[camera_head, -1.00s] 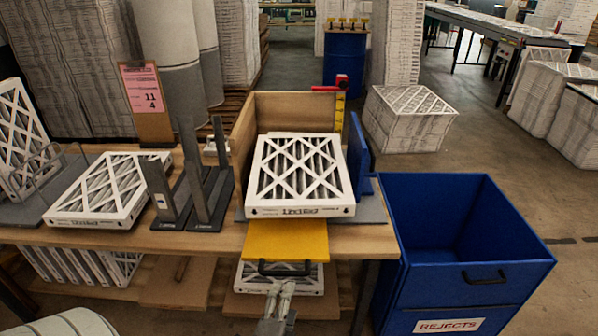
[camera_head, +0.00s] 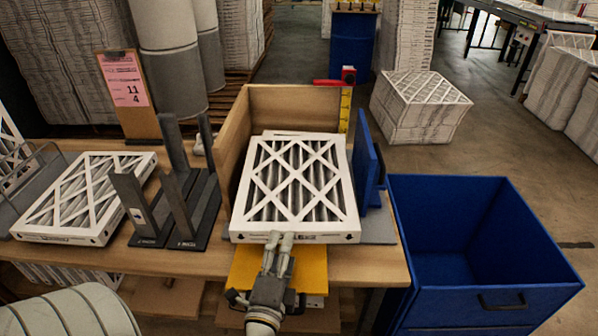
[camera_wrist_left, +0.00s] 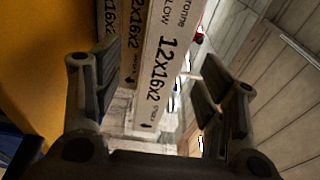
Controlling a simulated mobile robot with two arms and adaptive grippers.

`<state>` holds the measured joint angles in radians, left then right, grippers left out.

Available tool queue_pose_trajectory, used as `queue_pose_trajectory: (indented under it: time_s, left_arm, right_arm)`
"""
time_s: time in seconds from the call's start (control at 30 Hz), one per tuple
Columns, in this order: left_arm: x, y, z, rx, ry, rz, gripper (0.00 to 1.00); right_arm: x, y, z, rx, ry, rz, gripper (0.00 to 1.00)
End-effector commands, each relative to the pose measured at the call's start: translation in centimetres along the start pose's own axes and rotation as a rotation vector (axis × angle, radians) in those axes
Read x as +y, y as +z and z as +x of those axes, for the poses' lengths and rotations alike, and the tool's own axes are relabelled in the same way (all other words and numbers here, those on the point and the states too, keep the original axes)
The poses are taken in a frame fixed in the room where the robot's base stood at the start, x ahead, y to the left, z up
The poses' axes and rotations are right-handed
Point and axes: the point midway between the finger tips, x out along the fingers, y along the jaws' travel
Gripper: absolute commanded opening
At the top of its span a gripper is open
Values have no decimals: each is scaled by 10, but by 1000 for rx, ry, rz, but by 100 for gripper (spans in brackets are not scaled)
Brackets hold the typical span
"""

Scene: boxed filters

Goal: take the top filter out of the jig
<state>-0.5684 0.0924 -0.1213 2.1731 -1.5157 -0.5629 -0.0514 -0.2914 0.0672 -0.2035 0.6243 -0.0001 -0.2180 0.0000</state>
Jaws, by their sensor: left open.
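The jig is a wooden corner frame (camera_head: 229,150) with a blue side plate (camera_head: 364,160) on the bench. The top filter (camera_head: 296,185), a white-framed pleated panel with a lattice face, lies flat in it and slightly askew, over at least one other filter (camera_head: 298,133). My left gripper (camera_head: 280,238) is at the middle of the top filter's front edge. In the left wrist view its open fingers (camera_wrist_left: 160,75) stand either side of the printed filter edges, the outermost (camera_wrist_left: 165,55) being brightest; contact cannot be told. My right gripper is not in view.
A yellow panel (camera_head: 252,266) hangs at the bench front below the jig. A blue rejects bin (camera_head: 452,290) stands right of the bench, seemingly empty. Dark upright racks (camera_head: 178,242) stand left of the jig, and another filter (camera_head: 84,200) lies further left.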

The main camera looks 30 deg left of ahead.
Motion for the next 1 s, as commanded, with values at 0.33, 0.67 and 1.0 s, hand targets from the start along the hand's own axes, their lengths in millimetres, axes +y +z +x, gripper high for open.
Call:
queue_pose_trajectory:
  time_s: [0.33, 0.67, 1.0]
  left_arm:
    - [-3, 0, 44, 1, -1, 1, 65]
    - [-3, -1, 67, 0, -1, 0, 65]
    - [0, -3, 104, 1, 0, 1, 65]
  right_arm:
    - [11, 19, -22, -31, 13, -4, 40]
    - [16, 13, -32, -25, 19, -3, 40]
    - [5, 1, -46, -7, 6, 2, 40]
